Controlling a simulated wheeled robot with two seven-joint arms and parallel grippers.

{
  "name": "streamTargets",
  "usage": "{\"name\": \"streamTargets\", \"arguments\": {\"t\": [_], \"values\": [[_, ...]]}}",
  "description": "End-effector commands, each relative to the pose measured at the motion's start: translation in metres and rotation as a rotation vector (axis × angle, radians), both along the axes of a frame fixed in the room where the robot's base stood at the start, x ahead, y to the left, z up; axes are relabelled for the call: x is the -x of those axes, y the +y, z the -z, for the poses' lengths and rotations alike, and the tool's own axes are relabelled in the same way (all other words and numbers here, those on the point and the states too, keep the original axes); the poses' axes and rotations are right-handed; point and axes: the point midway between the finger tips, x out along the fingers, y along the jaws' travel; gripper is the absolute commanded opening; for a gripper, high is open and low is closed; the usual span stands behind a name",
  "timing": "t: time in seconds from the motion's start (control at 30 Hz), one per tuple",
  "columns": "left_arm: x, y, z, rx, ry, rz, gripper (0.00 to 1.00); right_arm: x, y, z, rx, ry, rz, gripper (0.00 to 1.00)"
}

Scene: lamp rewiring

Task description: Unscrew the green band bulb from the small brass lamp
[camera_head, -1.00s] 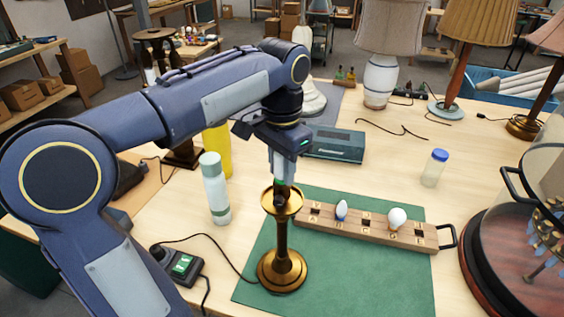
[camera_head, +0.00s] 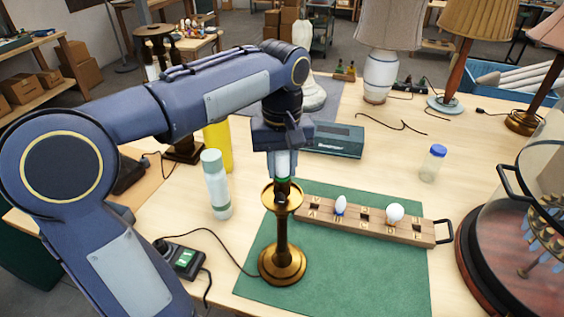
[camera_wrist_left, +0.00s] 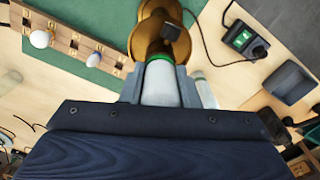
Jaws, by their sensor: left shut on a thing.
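The small brass lamp (camera_head: 282,240) stands upright on the green mat (camera_head: 345,281), and its stem and cup also show in the left wrist view (camera_wrist_left: 160,33). The green band bulb (camera_wrist_left: 160,82) sits upright at the top of the lamp, its green band just above the brass. My left gripper (camera_head: 282,172) points straight down over the lamp and is shut on the bulb, with a finger on each side of it. The gripper hides part of the bulb in the head view. Whether the bulb's thread is still in the socket cannot be told. My right gripper is not in view.
A wooden bulb rack (camera_head: 369,225) with two bulbs lies right of the lamp. A pale bottle (camera_head: 216,185) and a yellow cylinder (camera_head: 219,146) stand left. A switch box (camera_head: 184,260) with a cord lies front left. A glass dome (camera_head: 533,215) stands right.

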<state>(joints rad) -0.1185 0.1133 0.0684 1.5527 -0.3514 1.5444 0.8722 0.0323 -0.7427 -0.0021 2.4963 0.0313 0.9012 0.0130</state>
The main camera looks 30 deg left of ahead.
Motion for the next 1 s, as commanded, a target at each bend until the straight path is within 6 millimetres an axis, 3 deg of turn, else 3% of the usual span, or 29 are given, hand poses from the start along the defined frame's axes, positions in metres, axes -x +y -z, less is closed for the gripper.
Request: {"name": "streamTargets", "arguments": {"t": [0.1,0.47,0.8,1.0], "values": [[0.0,-0.0001,-0.0003,0.0,0.0,-0.091,0.08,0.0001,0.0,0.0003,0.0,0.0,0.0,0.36],[0.0001,-0.0002,-0.0003,0.0,0.0,-0.142,0.08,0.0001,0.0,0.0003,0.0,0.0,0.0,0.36],[0.0,-0.0001,-0.0008,0.0,0.0,-0.696,0.08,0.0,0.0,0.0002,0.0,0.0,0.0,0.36],[0.0,0.0,-0.0008,0.0,0.0,-0.806,0.08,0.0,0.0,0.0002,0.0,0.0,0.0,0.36]]}}
